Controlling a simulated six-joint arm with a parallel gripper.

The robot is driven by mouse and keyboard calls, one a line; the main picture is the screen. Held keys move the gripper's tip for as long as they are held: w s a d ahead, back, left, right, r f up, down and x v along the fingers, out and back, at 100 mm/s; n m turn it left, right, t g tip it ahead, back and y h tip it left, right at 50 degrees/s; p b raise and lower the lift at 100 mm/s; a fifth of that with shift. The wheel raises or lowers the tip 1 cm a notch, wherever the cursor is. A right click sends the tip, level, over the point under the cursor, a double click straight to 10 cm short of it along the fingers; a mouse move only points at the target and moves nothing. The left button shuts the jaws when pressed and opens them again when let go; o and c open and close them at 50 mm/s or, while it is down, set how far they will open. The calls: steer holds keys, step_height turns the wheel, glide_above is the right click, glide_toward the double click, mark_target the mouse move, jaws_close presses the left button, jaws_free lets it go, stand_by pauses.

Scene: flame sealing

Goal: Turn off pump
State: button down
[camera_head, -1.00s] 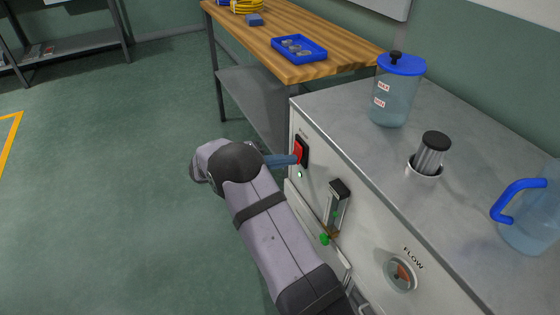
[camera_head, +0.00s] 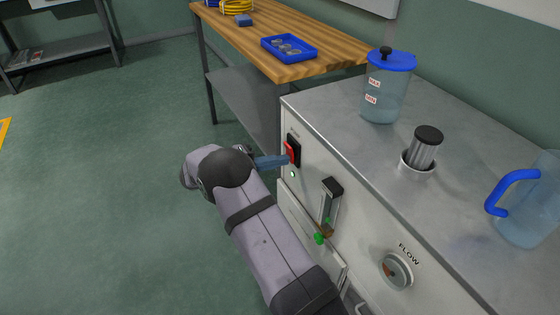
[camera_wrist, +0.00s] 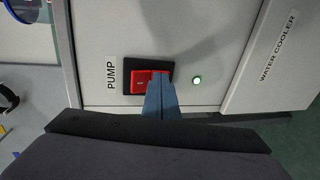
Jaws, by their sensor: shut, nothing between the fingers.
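The pump switch is a red rocker (camera_head: 291,151) in a black frame on the front of the grey metal cabinet (camera_head: 350,120). The wrist view shows the red rocker (camera_wrist: 139,82) beside the label PUMP (camera_wrist: 111,73). My gripper (camera_head: 287,160) has blue fingers, shut and empty, with the tips at the switch. In the wrist view the fingertips (camera_wrist: 161,76) cover the part of the rocker away from the label and seem to touch it. A small indicator light (camera_wrist: 197,80) glows green near the switch.
The cabinet front also carries a flow tube (camera_head: 331,203), a green valve (camera_head: 319,238) and a FLOW dial (camera_head: 397,270). A lidded jar (camera_head: 387,95) and a blue-handled jug (camera_head: 530,205) stand on top. A wooden bench (camera_head: 330,58) is behind.

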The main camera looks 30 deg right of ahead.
steer(key=f+v, duration=0.3)
steer(key=v, duration=1)
steer(key=shift+a, duration=0.45)
